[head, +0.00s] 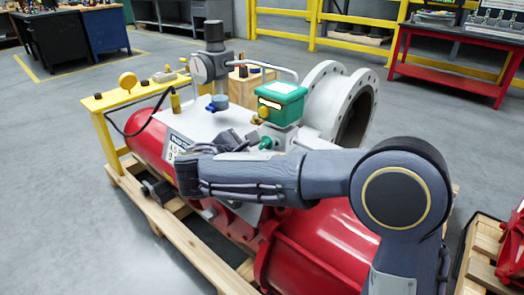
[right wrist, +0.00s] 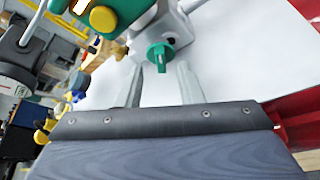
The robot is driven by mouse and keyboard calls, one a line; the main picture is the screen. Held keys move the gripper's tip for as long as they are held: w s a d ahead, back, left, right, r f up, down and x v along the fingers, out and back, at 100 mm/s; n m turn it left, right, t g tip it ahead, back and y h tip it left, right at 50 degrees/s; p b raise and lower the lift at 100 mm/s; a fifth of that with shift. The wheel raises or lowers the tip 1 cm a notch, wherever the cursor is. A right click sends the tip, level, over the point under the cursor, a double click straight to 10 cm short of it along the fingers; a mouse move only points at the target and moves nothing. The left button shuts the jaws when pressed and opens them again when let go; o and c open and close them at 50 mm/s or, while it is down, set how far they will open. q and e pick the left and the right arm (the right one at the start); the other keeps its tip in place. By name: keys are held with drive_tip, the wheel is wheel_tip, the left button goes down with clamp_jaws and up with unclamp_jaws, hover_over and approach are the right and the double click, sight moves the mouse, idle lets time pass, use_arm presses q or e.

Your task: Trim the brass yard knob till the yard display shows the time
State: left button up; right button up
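A green box (head: 278,101) with a pale window and a round yellow knob (head: 263,111) stands on the grey actuator; they also show in the right wrist view, the box (right wrist: 124,12) and its knob (right wrist: 103,19). Below the box is a green knob (head: 267,143), seen nearer in the right wrist view (right wrist: 160,56). My right gripper (right wrist: 160,70) has its two fingers apart with nothing between them; the green knob lies just beyond the fingertips. I cannot tell which knob is the brass yard knob, and no readable time shows. My left gripper is not in view.
A grey gauge (head: 203,69) and a blue-capped fitting (head: 217,103) stand beside the green box. A yellow stand (head: 100,101) with a round yellow part is at left. A red cylinder (head: 320,245) lies under my right arm. A large grey flange (head: 325,95) is behind.

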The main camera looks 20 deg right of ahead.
sight(264, 144)
drive_tip(key=b+x, duration=0.1)
drive_tip(key=x, duration=0.3)
drive_tip(key=shift+f, duration=0.1)
clamp_jaws()
